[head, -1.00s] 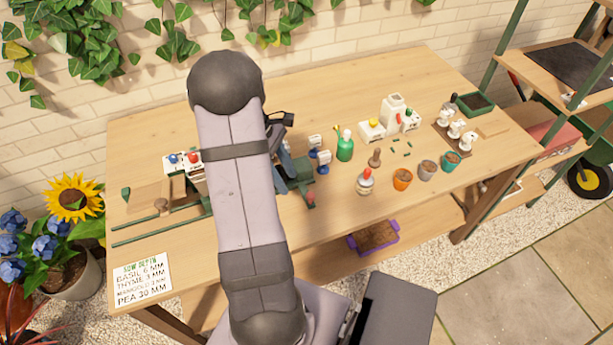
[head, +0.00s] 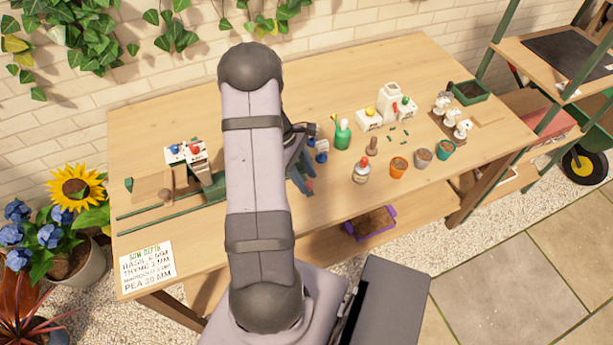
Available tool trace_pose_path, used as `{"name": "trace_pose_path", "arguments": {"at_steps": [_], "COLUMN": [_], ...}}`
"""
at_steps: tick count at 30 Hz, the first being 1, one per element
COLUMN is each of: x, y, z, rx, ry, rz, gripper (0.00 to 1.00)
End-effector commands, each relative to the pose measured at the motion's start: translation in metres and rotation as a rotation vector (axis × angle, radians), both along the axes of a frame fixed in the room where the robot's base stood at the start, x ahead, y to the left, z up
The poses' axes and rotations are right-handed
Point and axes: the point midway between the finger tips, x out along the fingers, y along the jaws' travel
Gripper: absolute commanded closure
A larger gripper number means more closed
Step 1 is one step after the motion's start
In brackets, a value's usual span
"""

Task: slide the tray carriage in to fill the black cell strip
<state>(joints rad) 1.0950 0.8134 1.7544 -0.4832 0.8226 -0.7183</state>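My gripper (head: 300,165) is right of my upright arm link, low over the middle of the bench. Only part of it shows, and I cannot see whether its fingers are apart or hold anything. Two dark green rails (head: 150,210) run along the left part of the bench towards my arm. A dark green block (head: 213,190) stands at the rails, just left of my arm; I cannot tell whether it belongs to the tray carriage. My arm covers the stretch between this block and my gripper. I cannot make out the black cell strip.
White boxes with blue and red knobs (head: 186,151) stand behind the rails. Right of my gripper are a green bottle (head: 343,136), a red-topped bottle (head: 361,171) and an orange pot (head: 398,167). A depth card (head: 148,266) lies at the front left.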

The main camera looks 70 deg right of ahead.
Motion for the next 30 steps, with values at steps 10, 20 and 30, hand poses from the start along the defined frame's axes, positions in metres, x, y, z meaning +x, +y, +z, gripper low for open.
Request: {"name": "trace_pose_path", "arguments": {"at_steps": [10, 20, 30], "x": [-0.003, -0.003, 0.036], "y": [0.0, 0.0, 0.037], "z": [-0.007, -0.007, -0.007], "rx": [0.0, 0.0, 0.002], "ry": [-0.001, -0.001, -0.001], "rz": [0.001, 0.001, 0.01], "gripper": [0.62, 1.0, 1.0]}}
